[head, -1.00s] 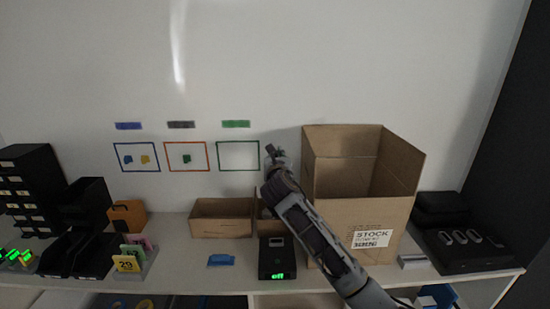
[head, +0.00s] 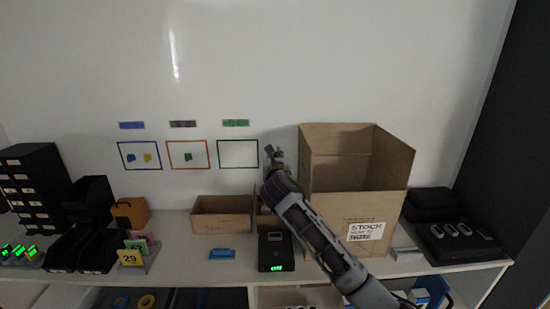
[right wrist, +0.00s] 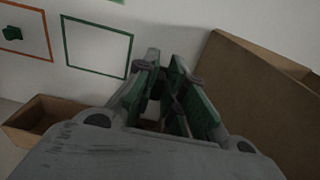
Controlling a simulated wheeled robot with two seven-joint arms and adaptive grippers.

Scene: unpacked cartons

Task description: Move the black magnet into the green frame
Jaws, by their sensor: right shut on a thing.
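The green frame (head: 238,141) is an empty green outline on the white wall, the rightmost of three frames in the head view. It also shows in the right wrist view (right wrist: 128,52), left of the fingers. My right gripper (head: 271,152) is just right of the frame in the head view, in front of the wall and left of the big carton. In the right wrist view, its green-padded fingers (right wrist: 164,78) are closed around a small dark thing, mostly hidden, which looks like the black magnet. No black magnet shows elsewhere. My left gripper is out of view.
The tall stock carton (head: 350,205) stands close to the right of my right arm. A low open carton (head: 222,218) sits below the green frame. The blue frame (head: 139,156) holds blue and yellow magnets; the orange frame (head: 187,154) holds a green one.

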